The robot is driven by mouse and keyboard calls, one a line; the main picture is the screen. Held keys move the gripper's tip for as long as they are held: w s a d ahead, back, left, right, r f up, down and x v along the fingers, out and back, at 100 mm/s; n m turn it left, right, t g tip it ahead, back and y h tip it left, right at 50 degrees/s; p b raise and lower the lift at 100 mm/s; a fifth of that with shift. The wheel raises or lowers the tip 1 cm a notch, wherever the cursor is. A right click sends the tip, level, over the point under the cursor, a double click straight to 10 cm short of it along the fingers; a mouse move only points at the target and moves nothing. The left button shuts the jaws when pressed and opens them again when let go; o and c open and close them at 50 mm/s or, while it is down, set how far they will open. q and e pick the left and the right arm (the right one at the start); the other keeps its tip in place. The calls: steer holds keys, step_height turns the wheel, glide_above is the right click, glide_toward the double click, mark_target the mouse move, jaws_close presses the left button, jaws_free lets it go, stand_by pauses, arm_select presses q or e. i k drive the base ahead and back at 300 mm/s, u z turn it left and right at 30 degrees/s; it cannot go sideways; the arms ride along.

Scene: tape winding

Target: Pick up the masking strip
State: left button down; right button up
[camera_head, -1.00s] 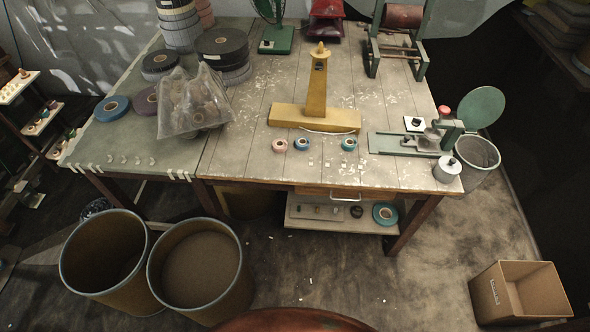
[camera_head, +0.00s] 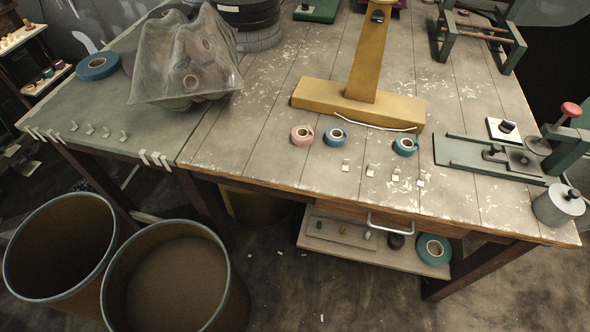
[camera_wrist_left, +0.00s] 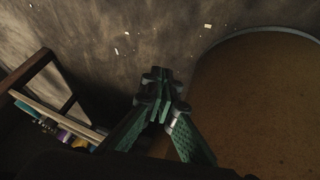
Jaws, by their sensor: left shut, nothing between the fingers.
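I cannot tell for sure which piece is the masking strip. A thin white strip (camera_head: 377,125) lies along the front of the yellow stand's base on the table. Short white strips hang over the table's front edge at the left (camera_head: 155,159) and the far left corner (camera_head: 42,134). Small pale curled pieces (camera_head: 99,132) lie in a row on the left part of the table. My left gripper (camera_wrist_left: 163,75) shows only in the left wrist view, shut and empty, pointing down over the floor beside a bin. My right gripper is not in view.
A yellow stand (camera_head: 362,96), pink (camera_head: 302,135), blue (camera_head: 336,136) and teal tape rolls (camera_head: 405,145), and small clips (camera_head: 371,170) are on the table. A bagged pile (camera_head: 185,60) stands left. Two round bins (camera_head: 180,275) stand in front. A green tool (camera_head: 490,158) is at right.

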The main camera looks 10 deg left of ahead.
mark_target(345, 163)
steer(key=u, duration=0.3)
steer(key=k, duration=0.35)
steer(key=z, duration=1.05)
steer(key=i, duration=0.95)
steer(key=u, duration=0.3)
